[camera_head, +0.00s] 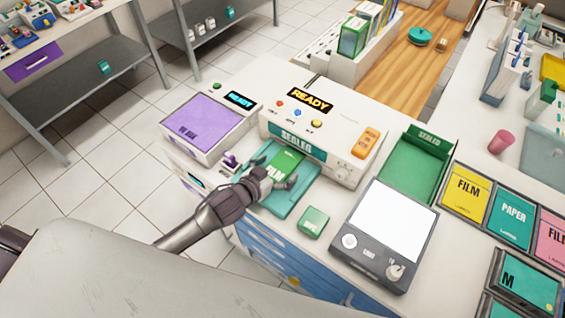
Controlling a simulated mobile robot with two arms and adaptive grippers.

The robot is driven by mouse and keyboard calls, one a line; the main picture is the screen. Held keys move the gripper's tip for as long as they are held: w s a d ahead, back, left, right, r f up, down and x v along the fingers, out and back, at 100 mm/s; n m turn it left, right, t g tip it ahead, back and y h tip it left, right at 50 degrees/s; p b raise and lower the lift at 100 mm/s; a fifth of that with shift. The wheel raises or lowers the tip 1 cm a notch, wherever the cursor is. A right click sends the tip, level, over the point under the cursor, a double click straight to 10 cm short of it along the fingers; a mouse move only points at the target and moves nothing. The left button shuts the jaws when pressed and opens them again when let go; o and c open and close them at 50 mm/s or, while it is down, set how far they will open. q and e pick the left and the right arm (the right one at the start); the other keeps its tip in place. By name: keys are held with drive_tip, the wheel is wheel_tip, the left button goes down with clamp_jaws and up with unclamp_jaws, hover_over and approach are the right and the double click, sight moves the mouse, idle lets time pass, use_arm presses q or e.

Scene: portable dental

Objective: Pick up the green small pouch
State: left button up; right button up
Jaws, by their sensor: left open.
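A flat green pouch (286,161) with white lettering lies on a teal tray (300,192) at the front of the sealer. My left gripper (279,182) is open over the tray, at the near end of this pouch. Its fingers hide part of the tray and perhaps the pouch's near edge. I cannot tell whether they touch the pouch. A small green block-like item (313,222) with a pale label lies on the white counter, right of and nearer than the gripper. My right gripper is out of view.
The white sealer (345,150) with a READY display stands behind the tray. A purple-topped device (203,124) is at left. A light-panel device (390,224) and an open green box (412,168) are at right. Labelled film and paper bins (465,195) lie farther right.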

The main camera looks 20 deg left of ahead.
use_arm(q)
drive_tip(key=c, duration=1.2)
drive_tip(key=shift+w+r, duration=0.1)
